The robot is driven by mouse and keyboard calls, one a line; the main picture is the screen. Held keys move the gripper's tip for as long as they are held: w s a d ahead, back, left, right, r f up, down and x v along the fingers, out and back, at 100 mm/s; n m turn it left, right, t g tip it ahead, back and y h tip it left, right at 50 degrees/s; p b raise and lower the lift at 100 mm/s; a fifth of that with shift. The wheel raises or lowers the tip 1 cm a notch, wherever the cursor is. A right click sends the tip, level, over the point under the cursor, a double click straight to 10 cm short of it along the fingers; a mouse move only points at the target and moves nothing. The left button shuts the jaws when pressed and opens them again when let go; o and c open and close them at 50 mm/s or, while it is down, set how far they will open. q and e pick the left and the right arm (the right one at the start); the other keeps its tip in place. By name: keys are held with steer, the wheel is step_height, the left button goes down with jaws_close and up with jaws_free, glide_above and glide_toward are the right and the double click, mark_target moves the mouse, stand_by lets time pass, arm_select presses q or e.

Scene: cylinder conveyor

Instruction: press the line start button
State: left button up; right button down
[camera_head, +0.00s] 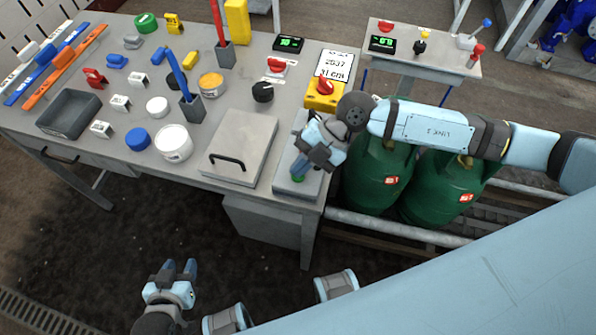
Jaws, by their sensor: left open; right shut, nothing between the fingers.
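A green button (297,180) shows just below my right fingertips, on a grey box (290,190) at the table's right end. It is partly hidden by the gripper, and no label on it can be read. My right gripper (298,168) is shut and empty, pointing down over the button. I cannot tell whether the fingertips touch it. My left gripper (180,268) is open and empty, low in the picture, in front of the table and far from the button.
A grey lidded box (240,145) stands just left of the button box. A yellow box with a red knob (325,88) is behind it. Green cylinders (378,175) stand to the right under my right arm. Jars, switches and tools crowd the table's (110,165) left part.

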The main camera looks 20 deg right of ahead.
steer(key=shift+f, duration=0.15)
stand_by(0.7)
steer(key=shift+f, duration=0.3)
steer(key=shift+f, duration=0.5)
stand_by(0.5)
steer(key=shift+r, duration=0.1)
steer(key=shift+r+p, duration=0.85)
steer(key=shift+p, duration=0.35)
step_height(320, 180, up, 5)
steer(key=p, duration=0.5)
